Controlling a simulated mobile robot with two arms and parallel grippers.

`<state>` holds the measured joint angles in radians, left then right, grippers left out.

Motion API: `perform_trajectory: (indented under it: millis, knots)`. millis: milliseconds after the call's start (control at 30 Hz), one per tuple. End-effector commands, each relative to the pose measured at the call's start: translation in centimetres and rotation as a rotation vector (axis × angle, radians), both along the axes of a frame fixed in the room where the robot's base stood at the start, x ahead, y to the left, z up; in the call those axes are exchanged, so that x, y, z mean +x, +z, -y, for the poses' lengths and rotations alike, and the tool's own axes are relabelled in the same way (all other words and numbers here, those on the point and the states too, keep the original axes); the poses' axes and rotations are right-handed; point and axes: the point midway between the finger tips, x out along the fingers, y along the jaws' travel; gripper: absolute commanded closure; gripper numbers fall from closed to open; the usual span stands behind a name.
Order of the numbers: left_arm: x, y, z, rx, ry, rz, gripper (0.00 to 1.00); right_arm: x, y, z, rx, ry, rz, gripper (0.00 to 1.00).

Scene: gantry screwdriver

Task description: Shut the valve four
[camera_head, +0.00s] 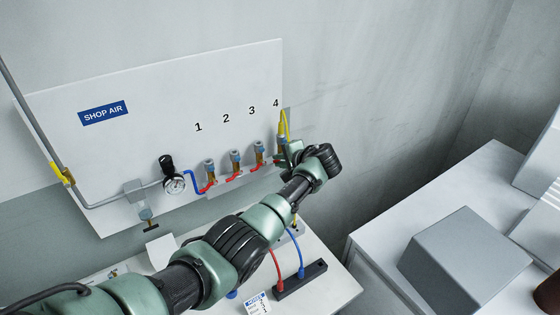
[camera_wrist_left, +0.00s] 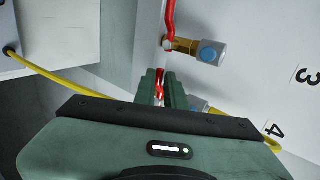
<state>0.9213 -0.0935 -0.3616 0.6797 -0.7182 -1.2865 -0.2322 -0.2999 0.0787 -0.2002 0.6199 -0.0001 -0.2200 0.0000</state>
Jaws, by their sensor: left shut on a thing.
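Valve four (camera_head: 281,143) is the rightmost valve on the white panel, under the printed 4, with a yellow hose at its top. My left gripper (camera_head: 285,160) is at this valve and hides its handle in the head view. In the left wrist view, the fingers (camera_wrist_left: 162,88) are shut on the red handle (camera_wrist_left: 159,87). The valve's body (camera_wrist_left: 199,104) shows partly behind the right finger. The handle's full angle is hidden by the fingers. My right gripper is not in view.
Valves one (camera_head: 209,168), two (camera_head: 235,159) and three (camera_head: 259,151) stand in a row to the left, with red handles. A pressure gauge (camera_head: 174,185) is further left. A grey box (camera_head: 455,262) sits on the right-hand cabinet. A yellow hose (camera_wrist_left: 75,84) crosses the wrist view.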

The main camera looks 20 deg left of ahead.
Motion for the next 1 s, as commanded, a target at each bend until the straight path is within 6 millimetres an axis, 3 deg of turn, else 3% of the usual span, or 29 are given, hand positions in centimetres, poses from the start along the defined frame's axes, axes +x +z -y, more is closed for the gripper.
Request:
perform_trajectory:
  millis: [33, 67, 100, 467, 1000]
  knots:
    - [0.0, -0.1, 0.1, -0.001, -0.002, -0.002, 1.00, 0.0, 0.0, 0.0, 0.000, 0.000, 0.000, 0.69]
    - [0.0, -0.1, 0.1, -0.001, -0.002, -0.002, 0.86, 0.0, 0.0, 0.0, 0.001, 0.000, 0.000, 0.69]
    - [0.0, -0.1, 0.1, -0.001, -0.001, -0.001, 0.80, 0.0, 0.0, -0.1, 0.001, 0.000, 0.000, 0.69]
    - [-0.1, 0.1, 0.3, -0.001, -0.001, 0.002, 0.80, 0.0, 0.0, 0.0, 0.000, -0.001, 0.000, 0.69]
    - [-3.7, 4.0, 5.1, -0.001, -0.003, 0.000, 0.80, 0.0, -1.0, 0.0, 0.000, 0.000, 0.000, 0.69]
